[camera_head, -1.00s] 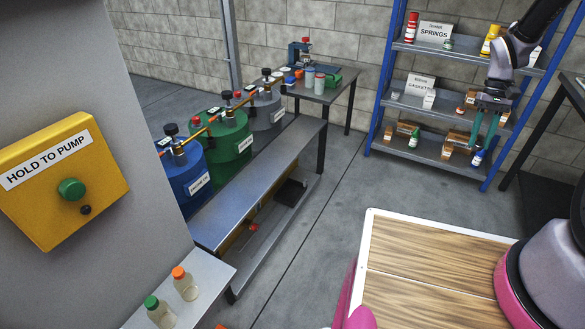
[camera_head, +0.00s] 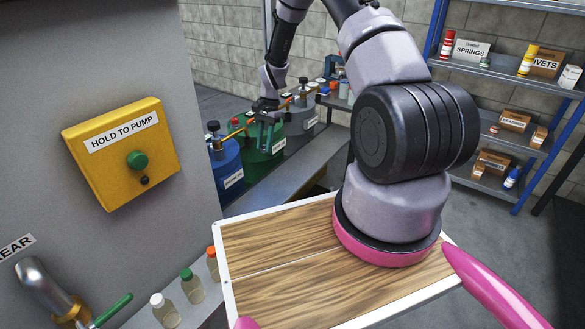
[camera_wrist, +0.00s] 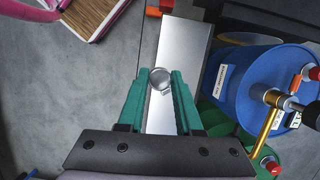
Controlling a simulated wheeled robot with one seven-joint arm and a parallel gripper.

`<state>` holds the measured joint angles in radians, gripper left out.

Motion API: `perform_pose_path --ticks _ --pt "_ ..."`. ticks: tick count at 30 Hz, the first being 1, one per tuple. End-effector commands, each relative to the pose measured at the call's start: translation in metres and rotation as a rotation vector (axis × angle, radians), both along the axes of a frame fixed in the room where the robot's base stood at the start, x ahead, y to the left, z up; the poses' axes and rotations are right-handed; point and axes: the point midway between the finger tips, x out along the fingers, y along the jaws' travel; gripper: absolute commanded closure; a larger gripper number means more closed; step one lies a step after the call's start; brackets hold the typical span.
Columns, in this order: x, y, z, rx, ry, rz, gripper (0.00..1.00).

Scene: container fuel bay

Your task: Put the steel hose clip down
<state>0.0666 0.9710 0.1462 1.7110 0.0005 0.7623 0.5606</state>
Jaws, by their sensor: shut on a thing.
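The steel hose clip (camera_wrist: 160,78) is a small shiny ring with a screw lug, held between the tips of my gripper (camera_wrist: 161,80) in the wrist view. My gripper's teal fingers are shut on it. Below it in the wrist view is the bare steel bench top (camera_wrist: 184,45), with a gap between that I cannot measure. In the head view my gripper (camera_head: 267,130) points down in front of the green drum (camera_head: 285,133), near the long steel bench (camera_head: 285,180). The clip cannot be made out in the head view.
The blue drum (camera_wrist: 255,85), with a brass tap, stands beside the bench, close to the right of my gripper in the wrist view. A grey drum (camera_head: 302,120) stands beyond. Several bottles (camera_head: 190,285) stand at lower left. The blue-framed shelves (camera_head: 480,70) are at right.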

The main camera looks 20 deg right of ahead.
Motion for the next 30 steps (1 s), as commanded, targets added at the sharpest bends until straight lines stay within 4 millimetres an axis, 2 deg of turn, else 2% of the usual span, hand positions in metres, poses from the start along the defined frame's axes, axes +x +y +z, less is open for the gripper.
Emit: perform_pose_path --ticks 1,9,13,18,24,26,30 --pt "0.007 0.008 -0.019 0.001 0.003 -0.141 1.00" --pt "0.039 0.037 -0.106 -0.003 0.004 -0.970 1.00" --pt "0.045 0.038 -0.147 -0.005 0.003 -1.371 1.00" --pt "0.044 0.030 -0.192 -0.008 -0.001 -1.819 1.00" --pt "0.037 0.021 -0.221 -0.006 -0.003 -2.127 1.00" --pt "0.036 0.019 -0.227 -0.006 -0.003 -2.170 1.00" --pt "0.034 0.018 -0.251 -0.007 -0.002 -2.206 1.00"
